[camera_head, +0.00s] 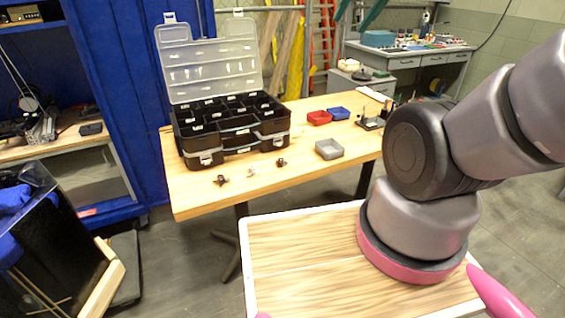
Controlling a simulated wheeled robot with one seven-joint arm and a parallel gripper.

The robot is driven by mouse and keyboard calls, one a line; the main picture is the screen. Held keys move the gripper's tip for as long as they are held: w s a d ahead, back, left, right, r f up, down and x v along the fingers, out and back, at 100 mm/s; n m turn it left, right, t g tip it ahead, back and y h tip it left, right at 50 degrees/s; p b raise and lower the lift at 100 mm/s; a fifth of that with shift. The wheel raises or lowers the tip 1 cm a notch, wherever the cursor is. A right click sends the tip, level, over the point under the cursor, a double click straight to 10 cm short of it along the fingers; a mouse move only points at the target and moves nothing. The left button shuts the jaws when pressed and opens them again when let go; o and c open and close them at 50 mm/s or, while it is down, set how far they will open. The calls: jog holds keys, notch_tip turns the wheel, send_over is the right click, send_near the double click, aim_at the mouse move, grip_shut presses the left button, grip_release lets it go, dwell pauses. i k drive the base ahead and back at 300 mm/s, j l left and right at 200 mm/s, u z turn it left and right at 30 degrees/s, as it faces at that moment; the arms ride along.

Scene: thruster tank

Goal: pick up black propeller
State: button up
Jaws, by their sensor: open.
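Three small propeller-like parts lie in a loose row on the wooden table (190,204), in front of the organizer case. A dark one (221,180) is on the left, a pale one (252,172) is in the middle and another dark one (281,162) is on the right. They are too small to tell their exact shape, or which dark one is the black propeller. My arm rises at the right of the view, well apart from the parts. My gripper is out of view.
A black organizer case (238,146) with an open clear lid (210,72) stands at the table's back left. A grey bin (329,149), a red bin (319,118) and a blue bin (339,113) sit to the right. The table's front strip is clear.

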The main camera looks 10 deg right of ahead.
aim_at(281, 164)
jog(key=j+u, duration=0.1)
jog(key=i+l+u, duration=0.1)
jog(key=u, duration=0.35)
jog(key=l+u, duration=0.3)
jog(key=u, duration=0.15)
jog(key=l+u, duration=0.5)
jog(key=l, duration=1.3)
jog(key=k+l, duration=0.55)
jog(key=k, duration=0.15)
jog(key=i+j, duration=0.2)
jog(key=j, duration=0.15)
jog(key=i+j+u, duration=0.1)
jog(key=i+j, duration=0.1)
jog(key=j, duration=0.1)
